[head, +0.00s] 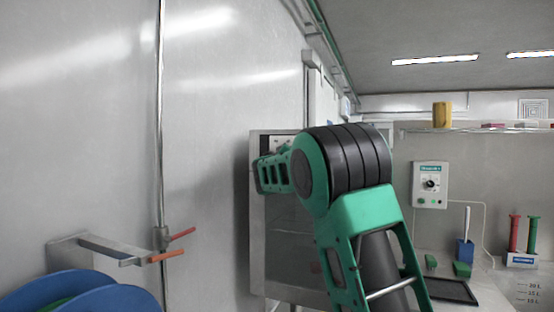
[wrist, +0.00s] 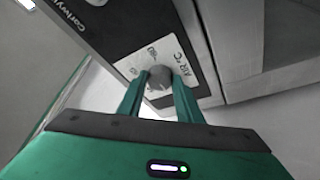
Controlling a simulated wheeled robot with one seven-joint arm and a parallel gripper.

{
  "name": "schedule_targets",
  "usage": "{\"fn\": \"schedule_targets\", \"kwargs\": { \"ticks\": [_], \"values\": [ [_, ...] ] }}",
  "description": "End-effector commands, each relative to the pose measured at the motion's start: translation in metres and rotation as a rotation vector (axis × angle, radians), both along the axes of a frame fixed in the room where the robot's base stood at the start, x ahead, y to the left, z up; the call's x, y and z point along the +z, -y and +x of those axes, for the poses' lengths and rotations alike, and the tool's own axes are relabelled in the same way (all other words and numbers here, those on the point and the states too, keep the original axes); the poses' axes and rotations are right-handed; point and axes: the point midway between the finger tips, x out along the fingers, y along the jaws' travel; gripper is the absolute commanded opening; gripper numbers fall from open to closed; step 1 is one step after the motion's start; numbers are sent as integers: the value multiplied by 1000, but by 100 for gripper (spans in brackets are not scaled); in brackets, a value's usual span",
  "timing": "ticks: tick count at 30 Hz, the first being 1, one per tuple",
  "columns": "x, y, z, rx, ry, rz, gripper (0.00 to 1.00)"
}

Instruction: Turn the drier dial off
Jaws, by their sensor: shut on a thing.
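The drier (head: 285,250) is a grey cabinet in the middle of the head view, against the left wall and partly hidden behind my arm. In the wrist view its dial (wrist: 158,88) is a grey round knob on a white plate marked "AIR °C" (wrist: 183,66), on a dark panel (wrist: 110,25). My gripper (wrist: 160,80) is shut on the dial, with one green finger on each side. In the head view my arm hides the dial and the fingertips. The dial's pointer is too unclear to read.
A white control box with a black knob (head: 430,183) hangs on the back wall. Below it, a dark tray (head: 447,291) lies on the counter beside a blue holder (head: 464,250). Blue discs (head: 80,298) and a wall pipe (head: 161,120) are at left.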

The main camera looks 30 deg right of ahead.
Motion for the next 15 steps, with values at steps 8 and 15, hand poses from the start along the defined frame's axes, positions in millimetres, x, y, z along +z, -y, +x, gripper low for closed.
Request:
{"fn": "schedule_targets", "kwargs": {
  "ticks": [8, 15],
  "values": [
    [3, -1, 0, 4, -119, -95, 10],
    [2, -1, 0, 3, -169, -133, 10]
  ]
}}
